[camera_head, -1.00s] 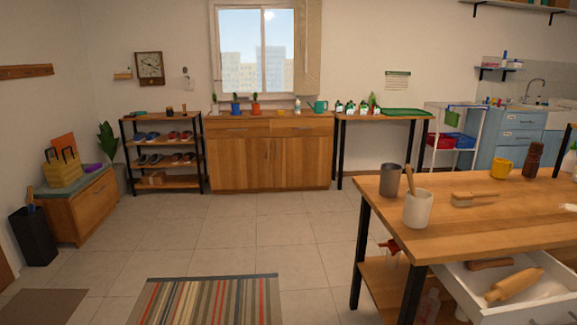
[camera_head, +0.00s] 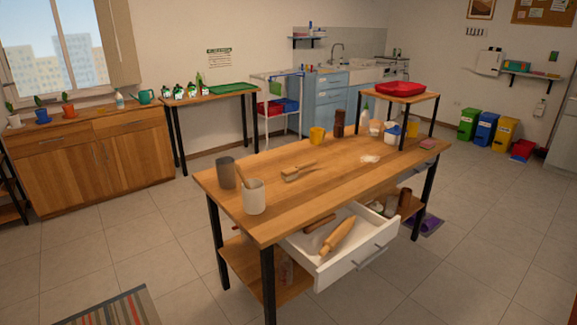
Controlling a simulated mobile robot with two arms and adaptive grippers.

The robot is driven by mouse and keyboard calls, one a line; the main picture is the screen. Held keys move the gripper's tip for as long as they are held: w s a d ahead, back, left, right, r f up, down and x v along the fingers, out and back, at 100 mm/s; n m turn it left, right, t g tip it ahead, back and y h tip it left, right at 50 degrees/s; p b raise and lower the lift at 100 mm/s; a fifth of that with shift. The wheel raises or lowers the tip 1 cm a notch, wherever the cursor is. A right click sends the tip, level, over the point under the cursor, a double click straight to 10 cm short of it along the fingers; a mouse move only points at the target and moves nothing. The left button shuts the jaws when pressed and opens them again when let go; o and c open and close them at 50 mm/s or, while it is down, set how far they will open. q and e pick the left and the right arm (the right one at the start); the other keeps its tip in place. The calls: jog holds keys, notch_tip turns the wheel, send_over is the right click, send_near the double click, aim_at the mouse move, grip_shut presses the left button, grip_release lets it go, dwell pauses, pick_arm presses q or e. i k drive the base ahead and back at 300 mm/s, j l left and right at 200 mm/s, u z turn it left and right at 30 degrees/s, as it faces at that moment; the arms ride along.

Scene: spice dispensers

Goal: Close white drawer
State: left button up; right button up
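The white drawer (camera_head: 338,277) hangs open under the front edge of the wooden worktable (camera_head: 333,174), pulled well out. Its metal handle (camera_head: 370,256) is on the front panel, facing the lower right. A rolling pin (camera_head: 338,236) and a second wooden item (camera_head: 319,224) lie inside it. Neither of my grippers shows in the head view, so whether they are open or shut cannot be seen.
Tiled floor (camera_head: 440,265) in front and to the right is free. A striped rug (camera_head: 115,308) lies lower left.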

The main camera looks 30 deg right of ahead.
aim_at(370, 231)
jog(key=z, duration=1.6)
